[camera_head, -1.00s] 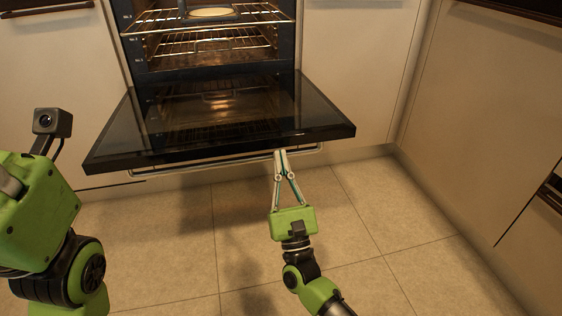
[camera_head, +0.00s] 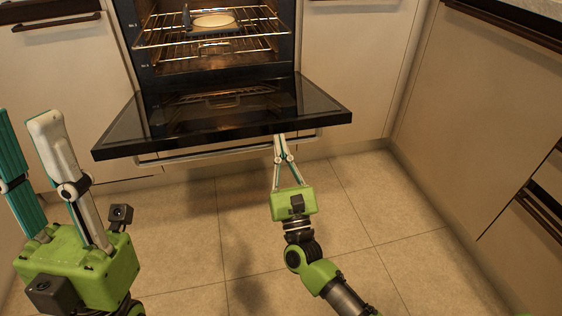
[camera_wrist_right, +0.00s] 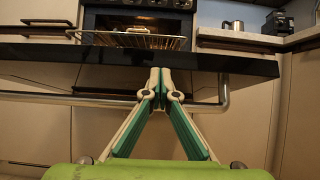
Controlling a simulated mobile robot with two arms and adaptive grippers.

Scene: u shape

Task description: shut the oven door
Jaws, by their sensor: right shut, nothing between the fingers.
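The oven door (camera_head: 225,115) is a dark glass panel, hinged low and hanging open, tilted partly up in front of the oven (camera_head: 215,60). Its metal handle bar (camera_head: 170,160) runs under the front edge and also shows in the right wrist view (camera_wrist_right: 223,97). My right gripper (camera_head: 280,137) is shut and empty, its fingertips at the door's front edge near the handle. In the right wrist view the tips (camera_wrist_right: 160,72) overlap the dark door edge; contact is hard to tell. My left gripper (camera_head: 25,114) is open and empty, at the left, away from the door.
A wire rack (camera_head: 250,43) inside the oven holds a dish with a pale round item (camera_head: 213,20). Cabinets stand on both sides, with a corner run (camera_head: 480,110) at right. The tiled floor (camera_head: 345,205) is clear. A kettle (camera_wrist_right: 232,26) stands on the counter.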

